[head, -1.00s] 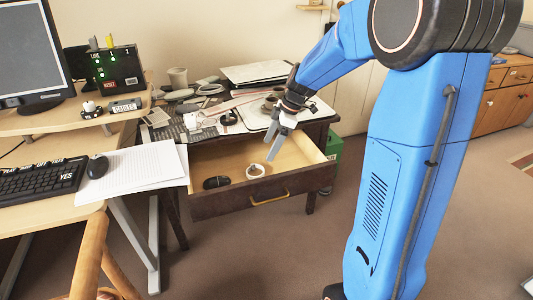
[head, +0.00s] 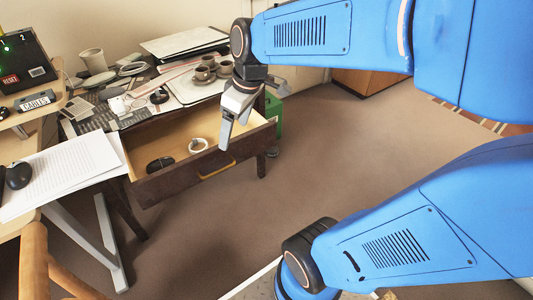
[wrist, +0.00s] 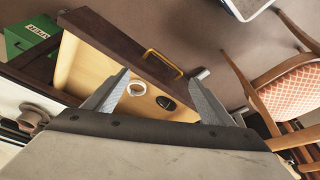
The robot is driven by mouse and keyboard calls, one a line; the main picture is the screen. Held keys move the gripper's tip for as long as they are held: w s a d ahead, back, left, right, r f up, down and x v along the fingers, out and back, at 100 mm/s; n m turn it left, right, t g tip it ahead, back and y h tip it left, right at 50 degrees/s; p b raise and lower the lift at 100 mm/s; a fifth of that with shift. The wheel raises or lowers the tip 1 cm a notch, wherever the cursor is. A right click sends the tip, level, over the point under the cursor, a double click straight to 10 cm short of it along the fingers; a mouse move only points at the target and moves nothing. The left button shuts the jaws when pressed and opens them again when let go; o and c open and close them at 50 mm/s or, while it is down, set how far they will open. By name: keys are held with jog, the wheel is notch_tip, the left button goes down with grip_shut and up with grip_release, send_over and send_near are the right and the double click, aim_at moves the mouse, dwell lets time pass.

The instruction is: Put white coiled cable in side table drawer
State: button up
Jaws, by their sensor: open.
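The side table drawer (head: 204,170) is pulled open, with a brass handle on its dark front. The white coiled cable (head: 198,146) lies on the drawer's bare wood floor. It also shows in the wrist view (wrist: 136,88), between the fingers as seen from above. My gripper (head: 231,125) is open and empty, above the front right part of the drawer, apart from the cable. In the wrist view my gripper (wrist: 153,92) shows both fingers spread wide.
A dark oval object (head: 160,164) lies in the drawer, left of the cable. The side table top holds cups (head: 203,72), a tray, papers and more coiled cables. A green box (wrist: 33,38) stands beside the table, and a wooden chair (wrist: 285,80) is near.

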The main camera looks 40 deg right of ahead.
jog(key=s+d+f+m+t+h, duration=0.1)
jog(key=s+m, duration=0.5)
jog(key=s, duration=0.6)
jog(key=shift+d+t+h, duration=0.3)
jog(key=shift+d+t, duration=0.1)
